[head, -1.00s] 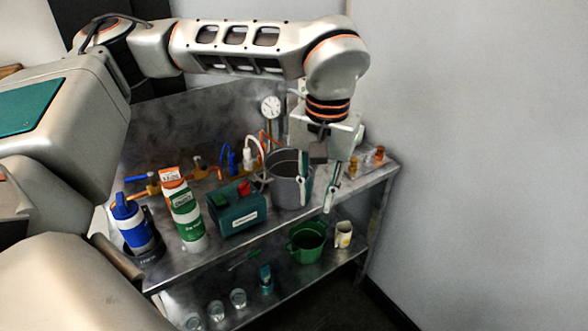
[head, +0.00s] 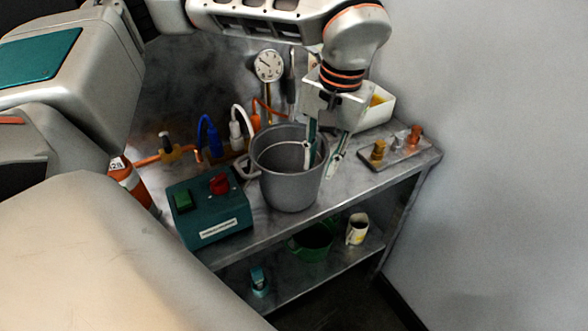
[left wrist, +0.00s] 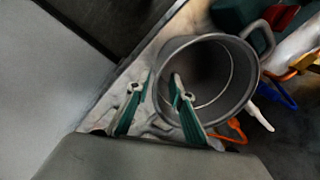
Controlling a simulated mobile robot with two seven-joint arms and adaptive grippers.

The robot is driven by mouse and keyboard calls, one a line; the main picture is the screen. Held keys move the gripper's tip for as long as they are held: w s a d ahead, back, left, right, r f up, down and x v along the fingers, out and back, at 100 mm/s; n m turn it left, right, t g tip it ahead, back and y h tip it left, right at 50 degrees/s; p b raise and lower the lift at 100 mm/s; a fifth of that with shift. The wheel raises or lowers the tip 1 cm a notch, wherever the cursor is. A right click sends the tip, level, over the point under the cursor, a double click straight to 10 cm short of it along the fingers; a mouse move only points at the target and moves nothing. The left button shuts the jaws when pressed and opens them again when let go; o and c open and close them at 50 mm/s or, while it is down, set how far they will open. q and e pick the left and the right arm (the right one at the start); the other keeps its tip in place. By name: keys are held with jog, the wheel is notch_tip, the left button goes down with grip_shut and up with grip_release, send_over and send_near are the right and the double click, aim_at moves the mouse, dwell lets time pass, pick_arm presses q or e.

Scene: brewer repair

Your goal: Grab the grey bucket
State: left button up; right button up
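The grey bucket (head: 287,190) stands upright on the metal table's top shelf, its round mouth open upward. It also shows in the left wrist view (left wrist: 246,75), with its handle at the upper right. My left gripper (head: 322,168) is open and points down at the bucket's right side. In the left wrist view my left gripper (left wrist: 157,84) has one finger over or inside the bucket's mouth and the other outside, with the rim between them. The fingers look apart, and I cannot tell whether either touches the wall. My right gripper is not in view.
A teal box (head: 208,212) with green and red knobs stands left of the bucket. A gauge (head: 269,66) and hoses are behind. A green bucket (head: 312,240) and a mug (head: 357,229) sit on the lower shelf.

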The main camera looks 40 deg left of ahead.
aim_at(319, 173)
pick_arm(q)
notch_tip(319, 173, down, 3)
jog(key=shift+s+f, duration=0.1)
jog(key=shift+s, duration=0.05)
jog(key=f, duration=0.1)
jog(key=f+b, duration=0.1)
jog(key=f, duration=0.1)
jog(key=shift+s+a+f, duration=0.1)
jog(key=shift+a+f, duration=0.1)
jog(key=shift+f, duration=0.3)
grip_shut()
jog(key=shift+r, duration=0.15)
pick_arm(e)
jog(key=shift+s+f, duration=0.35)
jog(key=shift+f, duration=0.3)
